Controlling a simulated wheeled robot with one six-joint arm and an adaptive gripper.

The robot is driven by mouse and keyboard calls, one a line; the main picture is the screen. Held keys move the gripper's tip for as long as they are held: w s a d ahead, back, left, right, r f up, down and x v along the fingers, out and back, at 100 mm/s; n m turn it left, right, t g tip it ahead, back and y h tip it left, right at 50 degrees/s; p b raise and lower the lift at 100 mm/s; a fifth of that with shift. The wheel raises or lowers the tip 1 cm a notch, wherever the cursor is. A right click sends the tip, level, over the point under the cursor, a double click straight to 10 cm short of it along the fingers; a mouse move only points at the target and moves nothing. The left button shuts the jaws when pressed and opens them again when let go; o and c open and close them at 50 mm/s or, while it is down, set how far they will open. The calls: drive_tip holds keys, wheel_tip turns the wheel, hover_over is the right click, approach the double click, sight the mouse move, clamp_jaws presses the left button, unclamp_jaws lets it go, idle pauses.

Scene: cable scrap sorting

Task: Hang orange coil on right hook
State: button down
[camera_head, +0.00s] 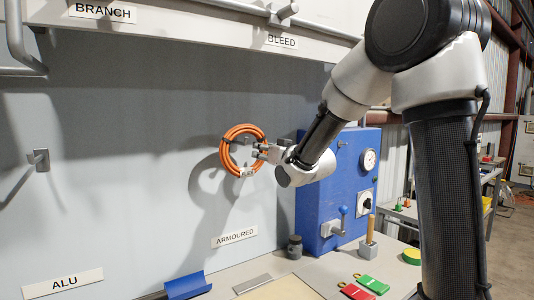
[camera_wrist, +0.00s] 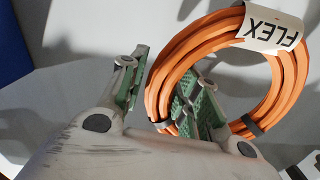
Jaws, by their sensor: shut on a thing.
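The orange coil (camera_head: 226,155) is upright in front of the grey wall panel, above the ARMOURED label (camera_head: 234,237). Black ties and a white FLEX tag are on it. My gripper (camera_head: 260,151) is shut on the coil's right side. In the wrist view the near side of the orange coil (camera_wrist: 160,85) passes between the green-padded fingers of my gripper (camera_wrist: 163,88). A grey hook (camera_head: 40,160) sticks out of the panel at the left, above the ALU label (camera_head: 62,282), and is empty. No right hook can be made out; the coil may hide it.
A blue box (camera_head: 318,190) with a gauge and lever stands right of the coil, close under my arm. A shelf edge (camera_head: 200,30) runs above. A blue trough (camera_head: 187,286), a dark weight (camera_head: 294,247) and red and green tags (camera_head: 373,284) lie on the bench.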

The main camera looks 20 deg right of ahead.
sight(250, 151)
drive_tip(key=w, duration=0.1)
drive_tip(key=w+a, duration=0.1)
drive_tip(key=w, duration=0.1)
drive_tip(key=w+f, duration=0.1)
drive_tip(key=shift+w+a+f, duration=0.1)
drive_tip(key=shift+w+a, duration=0.2)
drive_tip(key=shift+w, duration=0.05)
drive_tip(key=shift+w+f, duration=0.2)
drive_tip(key=shift+f, duration=0.35)
drive_tip(key=shift+f, duration=0.1)
idle(0.4)
drive_tip(key=c, duration=1)
unclamp_jaws()
drive_tip(key=shift+o, duration=0.2)
